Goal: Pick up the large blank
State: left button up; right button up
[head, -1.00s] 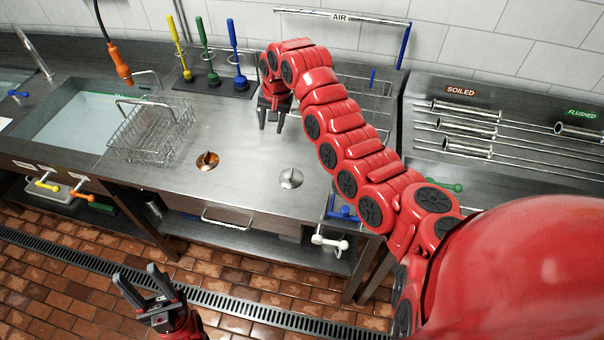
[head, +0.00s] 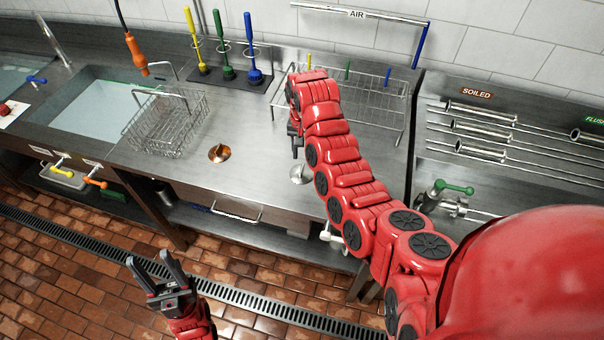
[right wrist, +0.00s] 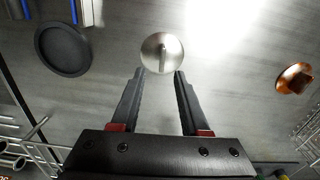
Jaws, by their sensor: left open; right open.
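A steel disc with a raised tab (head: 301,174) lies on the steel counter, partly hidden by my right arm. In the right wrist view the steel disc (right wrist: 162,53) lies just beyond the fingertips, centred between them. A copper disc with a tab (head: 219,153) lies to its left; it also shows in the right wrist view (right wrist: 293,78). A dark round disc (right wrist: 63,49) shows only in the right wrist view. I cannot tell by label which is the large blank. My right gripper (head: 296,146) is open and empty above the counter. My left gripper (head: 152,264) is open and empty above the floor.
A wire basket (head: 168,122) stands by the sink (head: 100,110) at left. Coloured brushes (head: 228,72) stand behind. A wire rack (head: 365,100) is behind my right arm. The SOILED panel with steel tubes (head: 480,130) is at right. The counter around the copper disc is clear.

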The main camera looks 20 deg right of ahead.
aim_at(302, 168)
jog(key=shift+f, duration=0.45)
jog(key=f+p, duration=0.3)
jog(key=shift+s+a+f, duration=0.1)
jog(key=shift+a+f, duration=0.15)
jog(key=shift+f+p, duration=0.4)
jog(key=shift+f, duration=0.5)
grip_shut()
dwell(0.4)
